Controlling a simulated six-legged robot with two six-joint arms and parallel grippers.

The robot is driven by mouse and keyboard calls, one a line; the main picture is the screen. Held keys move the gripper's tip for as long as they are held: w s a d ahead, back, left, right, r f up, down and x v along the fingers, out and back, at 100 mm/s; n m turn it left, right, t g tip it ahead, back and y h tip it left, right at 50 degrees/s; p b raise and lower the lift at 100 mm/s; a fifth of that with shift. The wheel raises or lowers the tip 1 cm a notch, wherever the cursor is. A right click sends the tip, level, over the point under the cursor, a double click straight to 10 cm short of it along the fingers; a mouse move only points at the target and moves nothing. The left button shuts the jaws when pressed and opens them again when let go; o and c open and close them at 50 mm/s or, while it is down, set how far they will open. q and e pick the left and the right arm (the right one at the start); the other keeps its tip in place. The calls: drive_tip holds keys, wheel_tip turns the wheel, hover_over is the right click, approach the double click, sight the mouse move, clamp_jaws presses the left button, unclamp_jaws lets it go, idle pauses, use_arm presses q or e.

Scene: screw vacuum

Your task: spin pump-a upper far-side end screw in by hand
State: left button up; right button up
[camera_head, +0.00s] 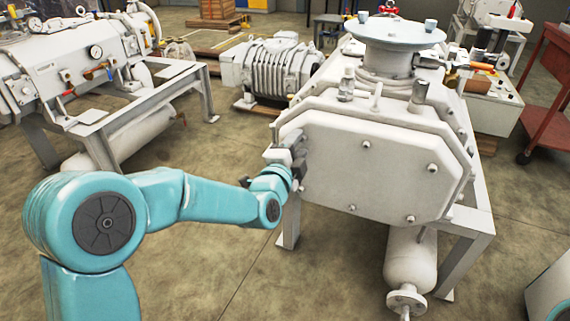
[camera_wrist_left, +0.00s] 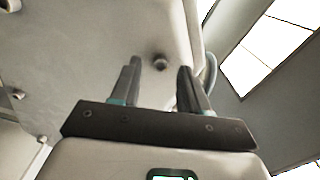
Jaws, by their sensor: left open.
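The white pump (camera_head: 385,150) stands on a frame, its flat end plate (camera_head: 375,180) facing me. Screws show on the plate, including one at the top (camera_head: 364,143) and one at the right (camera_head: 433,168). My left gripper (camera_head: 294,162) is at the plate's upper left edge and hides that part of it. In the left wrist view my left gripper (camera_wrist_left: 159,68) is open, its two dark fingers apart. My right gripper is out of view.
A flanged round port (camera_head: 395,32) and small fittings stand on top of the pump. A white cylinder (camera_head: 410,260) hangs below. Another machine (camera_head: 75,65) on a frame is at the left, a red cart (camera_head: 550,95) at the right. The floor in front is clear.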

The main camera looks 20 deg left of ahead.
use_arm(q)
drive_tip(key=s, duration=1.5)
drive_tip(key=shift+s+a, duration=0.15)
drive_tip(key=shift+a, duration=0.05)
